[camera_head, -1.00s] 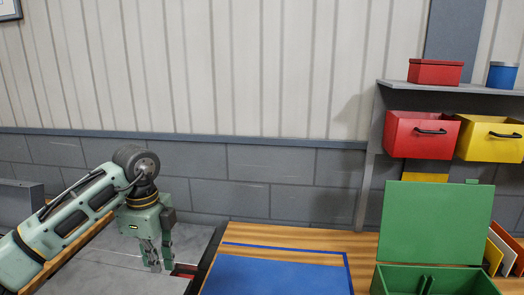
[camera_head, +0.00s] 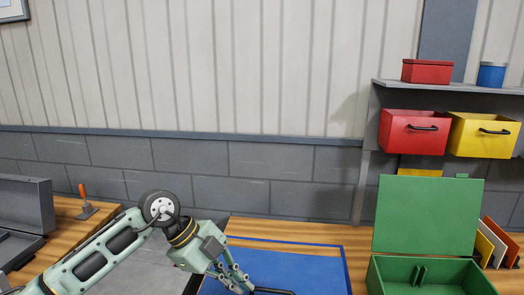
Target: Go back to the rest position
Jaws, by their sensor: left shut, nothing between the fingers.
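My left arm comes in from the lower left. My left gripper (camera_head: 240,284) is shut and empty, with its fingers pointing down and to the right. It is over the left part of the blue mat (camera_head: 295,262) on the wooden table. My right gripper is not in view.
An open green box (camera_head: 425,215) stands on the table at the right. A shelf (camera_head: 440,84) with red (camera_head: 413,132) and yellow (camera_head: 484,135) bins is behind it. A dark bar (camera_head: 272,291) shows at the bottom edge. A grey case (camera_head: 25,203) lies open at left.

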